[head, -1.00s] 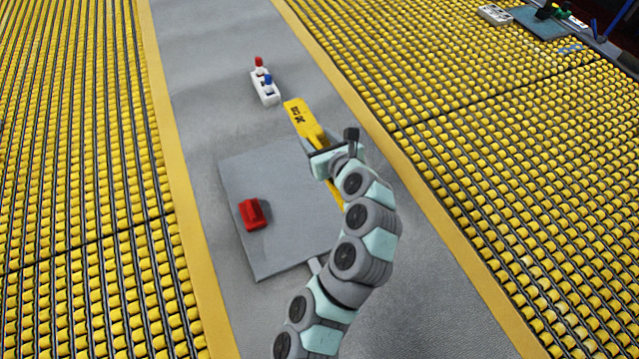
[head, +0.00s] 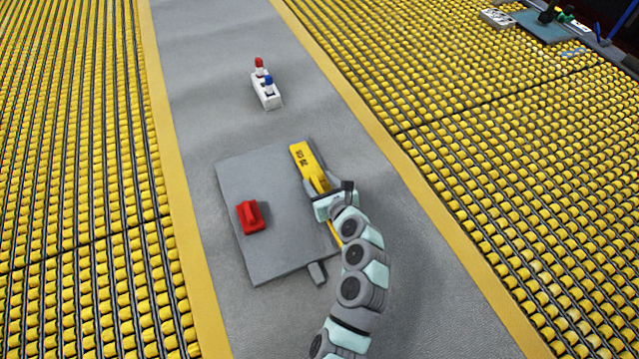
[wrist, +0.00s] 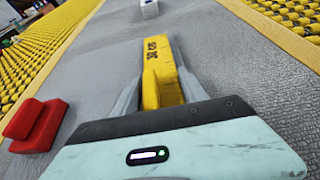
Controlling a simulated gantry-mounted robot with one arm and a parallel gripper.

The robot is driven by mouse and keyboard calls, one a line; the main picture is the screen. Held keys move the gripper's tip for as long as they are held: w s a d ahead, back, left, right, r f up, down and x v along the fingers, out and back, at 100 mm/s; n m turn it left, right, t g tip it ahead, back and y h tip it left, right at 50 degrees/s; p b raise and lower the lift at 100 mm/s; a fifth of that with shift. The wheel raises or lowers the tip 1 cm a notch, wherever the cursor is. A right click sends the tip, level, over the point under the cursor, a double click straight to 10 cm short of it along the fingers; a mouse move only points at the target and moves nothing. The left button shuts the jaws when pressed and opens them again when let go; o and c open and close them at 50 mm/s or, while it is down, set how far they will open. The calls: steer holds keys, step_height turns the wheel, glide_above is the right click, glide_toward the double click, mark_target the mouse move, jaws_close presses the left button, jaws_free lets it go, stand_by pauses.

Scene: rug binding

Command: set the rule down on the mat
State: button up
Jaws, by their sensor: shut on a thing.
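The yellow rule (head: 305,161) with black markings lies along the right edge of the grey mat (head: 270,265) in the head view. My gripper (head: 323,192) is shut on the rule's raised yellow handle. The wrist view shows the rule (wrist: 158,50) pointing away from me, with its handle between my fingers (wrist: 160,92). The rule looks at or just above the mat; I cannot tell whether it touches. Its near part is partly hidden by my gripper and arm.
A red block-like tool (head: 251,217) sits on the left part of the mat. A white holder (head: 266,95) with a red and a blue top stands beyond the mat. A small grey piece (head: 317,273) lies at the mat's near edge. Yellow-roller areas flank the grey strip.

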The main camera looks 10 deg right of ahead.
steer(key=shift+r, duration=0.1)
steer(key=o, duration=1.6)
steer(key=shift+c, duration=0.2)
steer(key=shift+s+d+r, duration=0.1)
steer(key=shift+s, duration=0.1)
steer(key=p+v, duration=0.1)
steer(key=v, duration=1)
steer(key=shift+s+p, duration=0.25)
steer(key=shift+p, duration=0.1)
